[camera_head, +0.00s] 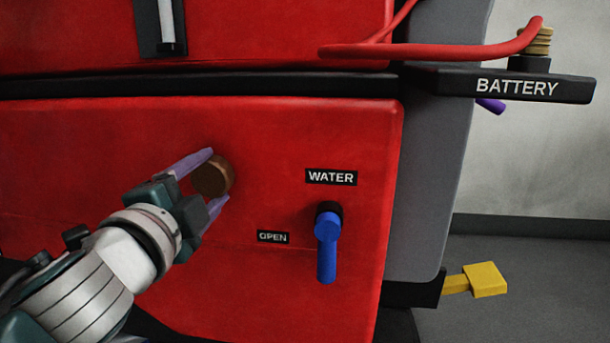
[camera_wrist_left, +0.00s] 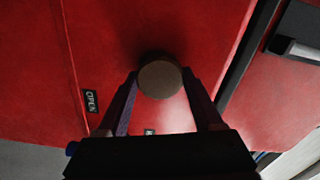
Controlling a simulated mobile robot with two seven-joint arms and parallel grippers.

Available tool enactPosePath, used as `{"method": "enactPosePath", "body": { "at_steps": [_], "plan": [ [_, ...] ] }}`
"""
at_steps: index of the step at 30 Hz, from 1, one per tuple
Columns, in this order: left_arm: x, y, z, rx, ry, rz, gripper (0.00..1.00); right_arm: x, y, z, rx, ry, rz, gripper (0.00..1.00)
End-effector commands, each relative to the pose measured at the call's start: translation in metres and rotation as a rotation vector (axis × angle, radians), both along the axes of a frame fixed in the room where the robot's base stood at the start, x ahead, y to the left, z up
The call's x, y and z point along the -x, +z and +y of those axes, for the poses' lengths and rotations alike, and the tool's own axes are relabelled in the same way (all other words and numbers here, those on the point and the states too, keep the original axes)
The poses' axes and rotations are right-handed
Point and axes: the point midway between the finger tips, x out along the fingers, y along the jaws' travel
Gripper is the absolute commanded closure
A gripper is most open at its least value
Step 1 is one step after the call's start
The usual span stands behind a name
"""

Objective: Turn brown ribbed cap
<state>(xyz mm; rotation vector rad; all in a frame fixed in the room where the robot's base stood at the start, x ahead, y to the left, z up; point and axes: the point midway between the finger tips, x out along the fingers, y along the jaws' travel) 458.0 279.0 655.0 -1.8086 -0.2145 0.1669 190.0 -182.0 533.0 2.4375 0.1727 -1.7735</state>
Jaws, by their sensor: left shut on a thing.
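The brown ribbed cap (camera_head: 212,178) sits on the red front panel of the machine, left of the WATER label. It also shows in the left wrist view (camera_wrist_left: 159,79), round and seen face on. My left gripper (camera_head: 214,179) has one purple finger on the cap's upper side and one on its lower right side. In the left wrist view the gripper (camera_wrist_left: 160,92) has its fingers on opposite sides of the cap, shut on it. The ribs are too dark to make out clearly. My right gripper is not in view.
A blue lever (camera_head: 327,245) hangs down under the WATER label (camera_head: 331,177), right of the cap. An OPEN label (camera_head: 273,237) is between them. A BATTERY shelf (camera_head: 515,87) with a red cable (camera_head: 430,51) juts out upper right. A yellow pedal (camera_head: 484,280) sticks out low right.

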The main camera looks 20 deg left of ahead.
Motion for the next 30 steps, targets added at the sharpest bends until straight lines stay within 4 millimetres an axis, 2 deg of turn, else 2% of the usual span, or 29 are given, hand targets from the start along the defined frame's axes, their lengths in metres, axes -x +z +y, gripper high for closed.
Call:
{"method": "enactPosePath", "body": {
  "at_steps": [6, 7, 14, 23, 26, 30],
  "plan": [
    [0.0, 0.0, 0.0, -0.006, -0.001, 0.0, 0.88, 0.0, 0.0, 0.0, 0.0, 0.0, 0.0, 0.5],
    [0.0, 0.0, 0.0, -0.006, -0.001, 0.0, 0.29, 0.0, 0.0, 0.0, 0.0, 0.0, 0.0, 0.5],
    [0.0, 0.0, 0.0, -0.003, -0.001, 0.0, 0.03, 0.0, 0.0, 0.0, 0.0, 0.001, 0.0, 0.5],
    [0.003, 0.0, -0.001, -0.001, 0.0, 0.001, 0.03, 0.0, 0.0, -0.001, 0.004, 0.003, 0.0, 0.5],
    [0.012, 0.0, -0.003, 0.003, -0.001, 0.002, 0.03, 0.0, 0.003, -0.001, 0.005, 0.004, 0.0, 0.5],
    [0.038, -0.001, -0.009, 0.004, 0.001, 0.004, 0.03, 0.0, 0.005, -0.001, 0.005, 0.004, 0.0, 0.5]
  ]
}}
